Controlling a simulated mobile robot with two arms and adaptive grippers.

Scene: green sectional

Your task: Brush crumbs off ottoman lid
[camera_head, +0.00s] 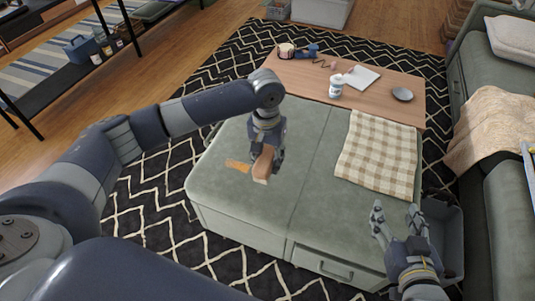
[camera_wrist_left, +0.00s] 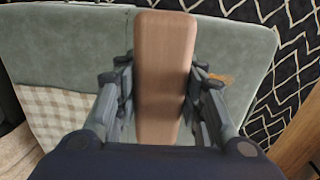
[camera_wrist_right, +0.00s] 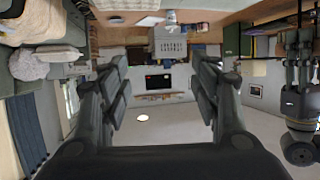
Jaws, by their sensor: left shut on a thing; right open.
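The green ottoman (camera_head: 225,208) stands on the patterned rug, its lid split by a seam. Orange-brown crumbs (camera_head: 238,165) lie on the left half of the lid; they also show in the left wrist view (camera_wrist_left: 219,79). My left gripper (camera_head: 264,158) is shut on a brush with a wooden back (camera_wrist_left: 165,75), just right of the crumbs in the head view. The bristles are mostly hidden, and I cannot tell whether they touch the lid. My right gripper (camera_head: 398,222) is open and empty near the ottoman's front right corner; its fingers show apart in the right wrist view (camera_wrist_right: 160,90).
A checked cloth (camera_head: 378,155) lies on the lid's right half. Behind, a wooden top (camera_head: 310,82) carries a white jar (camera_head: 336,86), a grey dish (camera_head: 402,94) and other items. A grey bin (camera_head: 447,222) stands right of the ottoman, beside the green sofa (camera_head: 500,195).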

